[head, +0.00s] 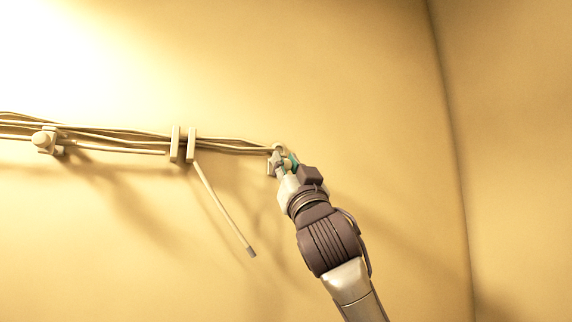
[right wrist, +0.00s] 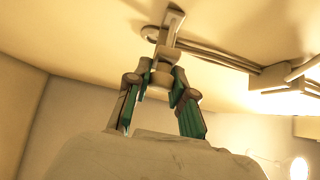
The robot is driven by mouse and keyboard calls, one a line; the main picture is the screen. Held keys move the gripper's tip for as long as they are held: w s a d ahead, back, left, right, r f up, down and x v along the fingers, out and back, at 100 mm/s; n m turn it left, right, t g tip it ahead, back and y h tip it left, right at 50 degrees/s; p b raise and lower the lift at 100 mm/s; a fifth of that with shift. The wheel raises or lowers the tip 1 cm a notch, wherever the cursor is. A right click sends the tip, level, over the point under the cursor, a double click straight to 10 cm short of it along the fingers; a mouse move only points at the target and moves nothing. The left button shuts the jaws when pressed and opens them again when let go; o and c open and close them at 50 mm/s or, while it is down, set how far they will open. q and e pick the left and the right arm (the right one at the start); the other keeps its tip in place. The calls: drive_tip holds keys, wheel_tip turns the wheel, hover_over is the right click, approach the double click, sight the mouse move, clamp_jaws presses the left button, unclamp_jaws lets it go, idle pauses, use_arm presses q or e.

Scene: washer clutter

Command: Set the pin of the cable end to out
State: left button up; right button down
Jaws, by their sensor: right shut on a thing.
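The cable end (head: 270,164) is a pale fitting at the right end of a cable bundle along the wall. In the right wrist view it shows as a pale bracket (right wrist: 172,25) with a ring beside it. My right gripper (head: 284,165) reaches up to it from the lower right. In the right wrist view its teal-lined fingers (right wrist: 161,75) are shut on a short pale piece below the bracket, which looks like the pin (right wrist: 160,79). The fingers partly cover it, and how far it stands out is hard to tell. My left gripper is not in view.
The cable bundle (head: 110,137) runs left through a pale double clip (head: 183,145) and a clamp with a round knob (head: 43,140). A loose cable with a dark tip (head: 251,252) hangs down below the clip. The wall (head: 390,110) right of the gripper is bare.

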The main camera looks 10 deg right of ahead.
drive_tip(key=shift+s+f+b, duration=0.35)
drive_tip(key=shift+s+b, duration=0.4)
drive_tip(key=shift+s+d+r, duration=0.15)
drive_tip(key=shift+s, duration=0.3)
drive_tip(key=shift+s+d+r, duration=0.15)
drive_tip(key=shift+s, duration=0.3)
drive_tip(key=c, duration=1)
unclamp_jaws()
drive_tip(key=shift+s, duration=0.15)
drive_tip(key=v, duration=1.2)
drive_tip(key=shift+d, duration=0.1)
drive_tip(key=shift+r, duration=0.1)
